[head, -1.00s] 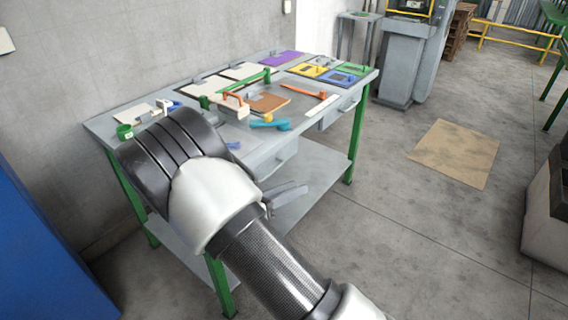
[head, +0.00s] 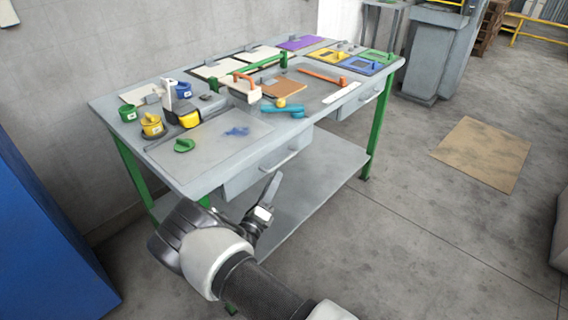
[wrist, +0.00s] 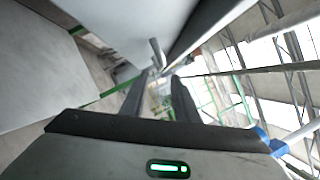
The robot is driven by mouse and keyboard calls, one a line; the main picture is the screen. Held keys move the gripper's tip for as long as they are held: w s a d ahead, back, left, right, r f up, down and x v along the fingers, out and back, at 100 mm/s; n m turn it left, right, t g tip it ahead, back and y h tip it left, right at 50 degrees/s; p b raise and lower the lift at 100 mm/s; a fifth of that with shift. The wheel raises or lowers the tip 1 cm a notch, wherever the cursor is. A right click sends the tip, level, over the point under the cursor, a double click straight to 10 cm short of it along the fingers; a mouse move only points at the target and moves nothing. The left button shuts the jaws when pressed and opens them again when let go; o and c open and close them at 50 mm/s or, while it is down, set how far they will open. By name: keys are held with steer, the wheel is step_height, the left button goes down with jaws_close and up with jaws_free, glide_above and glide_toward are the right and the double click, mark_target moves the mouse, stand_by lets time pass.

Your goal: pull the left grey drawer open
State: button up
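The left grey drawer (head: 245,181) hangs under the near edge of the grey workbench (head: 215,179). It looks shut, with a bar handle (head: 281,159) on its front. My gripper (head: 270,192) is just below and in front of this drawer, apart from the handle. In the wrist view the two dark fingers of my gripper (wrist: 157,88) stand apart with nothing held between them. A grey bar that looks like the handle (wrist: 157,53) shows just beyond the fingertips.
The right drawer (head: 362,103) is under the bench's right part. Yellow pots (head: 151,125), a green pot (head: 128,113) and an orange-handled brush (head: 244,90) lie on top. A lower shelf (head: 310,175) and green legs (head: 376,128) stand near my arm.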

mark_target(284, 160)
steer(key=b+x, duration=0.1)
steer(key=x, duration=0.8)
jaws_close()
